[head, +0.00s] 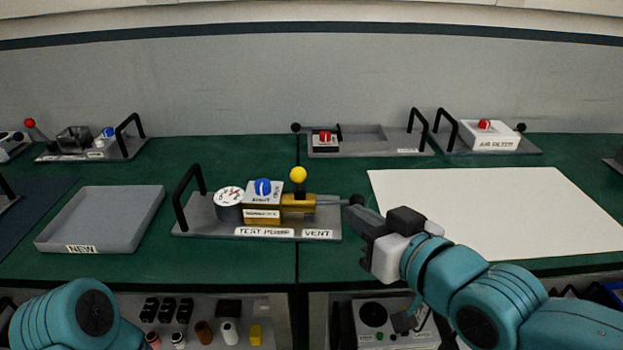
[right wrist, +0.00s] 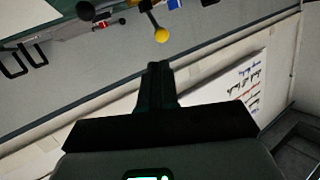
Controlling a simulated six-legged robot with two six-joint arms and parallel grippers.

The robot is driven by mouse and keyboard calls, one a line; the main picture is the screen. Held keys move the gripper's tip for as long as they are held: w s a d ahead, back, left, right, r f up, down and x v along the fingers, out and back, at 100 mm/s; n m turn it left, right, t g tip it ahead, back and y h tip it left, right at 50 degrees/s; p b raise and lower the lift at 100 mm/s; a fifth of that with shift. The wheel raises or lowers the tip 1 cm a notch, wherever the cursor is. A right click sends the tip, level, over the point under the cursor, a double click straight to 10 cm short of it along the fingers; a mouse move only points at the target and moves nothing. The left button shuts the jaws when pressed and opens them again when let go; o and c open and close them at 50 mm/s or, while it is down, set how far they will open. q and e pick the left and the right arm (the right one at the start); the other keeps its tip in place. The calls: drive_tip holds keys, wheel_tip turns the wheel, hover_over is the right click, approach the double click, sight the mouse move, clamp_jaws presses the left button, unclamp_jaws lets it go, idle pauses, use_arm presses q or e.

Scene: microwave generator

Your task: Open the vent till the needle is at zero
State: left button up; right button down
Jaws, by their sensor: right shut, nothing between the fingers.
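The test pump stands on a grey plate (head: 210,228) with TEST PUMP and VENT labels. Its round white gauge (head: 229,197) faces up; the needle is too small to read. A yellow ball knob (head: 298,174) stands upright on the brass body (head: 297,203); a yellow ball also shows in the right wrist view (right wrist: 162,35). A thin grey rod (head: 329,201) runs right from the brass body towards a dark knob near my fingertips. My right gripper (head: 359,207) is shut and empty at the plate's right end; I cannot tell whether it touches the knob. My left gripper is out of view.
A black handle (head: 188,195) rises at the plate's left. A grey NEW tray (head: 100,220) lies left, a white sheet (head: 490,205) right. More fixtures, including the AIR FILTER box (head: 490,136), stand along the back. Green bench shows in front of the pump.

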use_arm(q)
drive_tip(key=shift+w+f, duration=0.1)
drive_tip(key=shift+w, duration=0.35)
use_arm(e)
drive_tip(key=shift+r, duration=0.3)
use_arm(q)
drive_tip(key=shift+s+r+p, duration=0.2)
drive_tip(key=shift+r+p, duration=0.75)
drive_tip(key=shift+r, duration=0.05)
use_arm(e)
approach(302, 178)
drive_tip(key=x, duration=0.7)
drive_tip(key=shift+d, duration=0.1)
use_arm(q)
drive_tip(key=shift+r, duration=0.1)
